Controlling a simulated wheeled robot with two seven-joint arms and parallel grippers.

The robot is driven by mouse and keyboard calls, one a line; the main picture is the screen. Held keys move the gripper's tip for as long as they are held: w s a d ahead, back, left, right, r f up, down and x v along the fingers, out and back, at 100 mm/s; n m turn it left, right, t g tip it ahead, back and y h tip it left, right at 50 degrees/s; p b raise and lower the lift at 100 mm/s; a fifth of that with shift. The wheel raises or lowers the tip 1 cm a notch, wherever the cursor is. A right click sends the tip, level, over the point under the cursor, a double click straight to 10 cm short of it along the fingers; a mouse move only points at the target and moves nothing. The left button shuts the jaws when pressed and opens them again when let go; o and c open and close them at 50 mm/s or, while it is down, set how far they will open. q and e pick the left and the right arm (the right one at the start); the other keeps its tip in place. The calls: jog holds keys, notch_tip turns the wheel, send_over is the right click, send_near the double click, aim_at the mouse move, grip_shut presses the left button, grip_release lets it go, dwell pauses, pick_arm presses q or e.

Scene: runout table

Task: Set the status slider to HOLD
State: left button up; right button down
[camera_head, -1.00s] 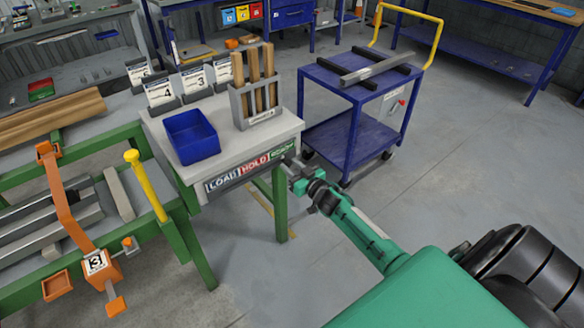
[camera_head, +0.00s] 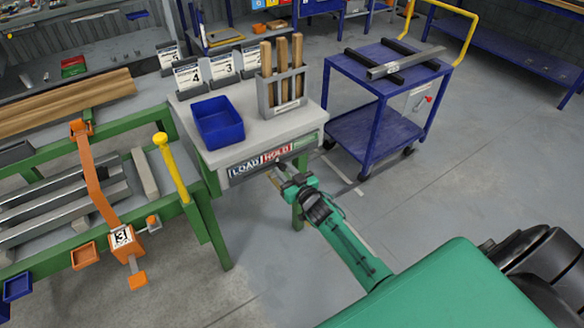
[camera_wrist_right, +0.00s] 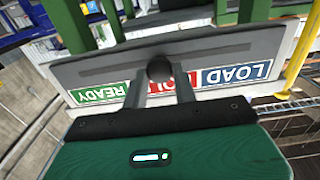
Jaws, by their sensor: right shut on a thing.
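The status slider's panel (camera_head: 240,171) is on the front edge of the grey-topped table, with blue LOAD, red HOLD (camera_head: 277,154) and green READY labels from left to right. In the right wrist view the panel is upside down, and the slider's dark round knob (camera_wrist_right: 159,69) stands in front of the red HOLD label (camera_wrist_right: 152,86). My right gripper (camera_head: 279,171) is at the panel below HOLD, with its fingers (camera_wrist_right: 161,80) shut on the knob. The fingers and knob hide part of the red label. My left gripper is not in view.
On the table stand a blue bin (camera_head: 217,122), numbered card holders (camera_head: 222,68) and a grey rack (camera_head: 283,98) with wooden-handled tools. A blue cart (camera_head: 385,75) stands behind to the right. A green frame with a yellow post (camera_head: 172,168) is at the left.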

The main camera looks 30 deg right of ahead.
jog(key=c, duration=1.1)
grip_release()
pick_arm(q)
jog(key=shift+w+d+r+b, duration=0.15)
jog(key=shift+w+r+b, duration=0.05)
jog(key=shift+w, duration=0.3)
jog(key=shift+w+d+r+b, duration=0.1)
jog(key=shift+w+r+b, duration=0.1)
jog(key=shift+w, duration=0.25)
pick_arm(e)
jog(key=s+d, duration=0.1)
jog(key=s, duration=1.3)
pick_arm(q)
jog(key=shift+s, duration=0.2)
pick_arm(e)
jog(key=shift+w, duration=0.1)
